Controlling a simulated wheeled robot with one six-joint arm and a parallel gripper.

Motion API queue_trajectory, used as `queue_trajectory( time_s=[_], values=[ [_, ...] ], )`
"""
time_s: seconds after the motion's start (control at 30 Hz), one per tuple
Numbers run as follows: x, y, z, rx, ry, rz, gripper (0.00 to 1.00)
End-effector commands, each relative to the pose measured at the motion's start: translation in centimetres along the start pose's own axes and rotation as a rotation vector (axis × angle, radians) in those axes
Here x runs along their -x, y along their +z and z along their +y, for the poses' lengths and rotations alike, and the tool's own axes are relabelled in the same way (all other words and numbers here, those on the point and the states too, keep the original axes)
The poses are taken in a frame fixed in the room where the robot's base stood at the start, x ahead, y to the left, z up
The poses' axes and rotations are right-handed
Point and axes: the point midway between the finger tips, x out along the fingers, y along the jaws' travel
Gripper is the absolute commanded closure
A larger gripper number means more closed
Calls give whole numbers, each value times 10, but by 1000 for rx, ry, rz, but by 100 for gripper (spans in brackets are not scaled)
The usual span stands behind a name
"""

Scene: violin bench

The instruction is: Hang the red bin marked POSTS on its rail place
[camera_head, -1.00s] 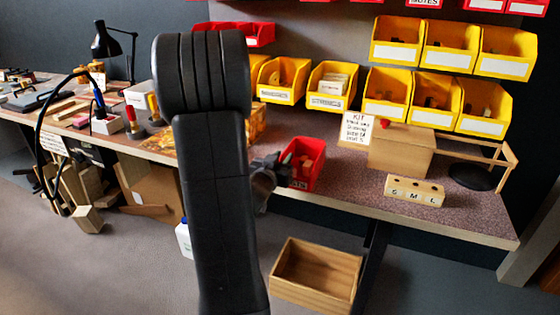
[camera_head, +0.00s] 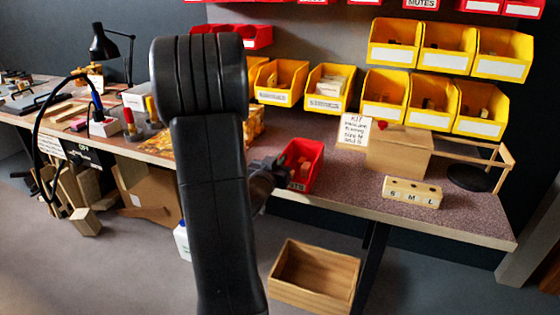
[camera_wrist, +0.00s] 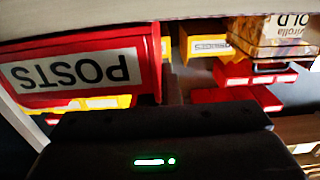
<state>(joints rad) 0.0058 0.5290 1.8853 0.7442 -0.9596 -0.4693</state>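The red bin marked POSTS (camera_head: 314,176) stands upright on the bench near its front edge, with some light brown pieces in it. In the wrist view the bin (camera_wrist: 153,68) fills the upper left, and its white POSTS label reads upside down. My gripper (camera_head: 270,172) is close against the bin's left side in the head view, partly hidden by my arm. Its dark body spans the bottom of the wrist view. The fingertips are not clear, so I cannot tell whether they grip the bin. The rail place is not clearly visible; red bins (camera_head: 422,4) are cut off at the top edge.
Yellow bins (camera_head: 395,43) hang in rows on the wall behind. A KIT card (camera_head: 352,130), a wooden box (camera_head: 400,155) and an S M L block (camera_head: 412,192) stand to the right. An open wooden crate (camera_head: 315,275) is below the bench front.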

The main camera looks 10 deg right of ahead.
Motion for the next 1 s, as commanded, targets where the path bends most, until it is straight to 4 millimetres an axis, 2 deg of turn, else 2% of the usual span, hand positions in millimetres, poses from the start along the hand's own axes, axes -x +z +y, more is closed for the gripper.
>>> queue_trajectory(
  time_s=[1.0],
  values=[
    [1, -30, 0, 0, 0, 0, 100]
  ],
)
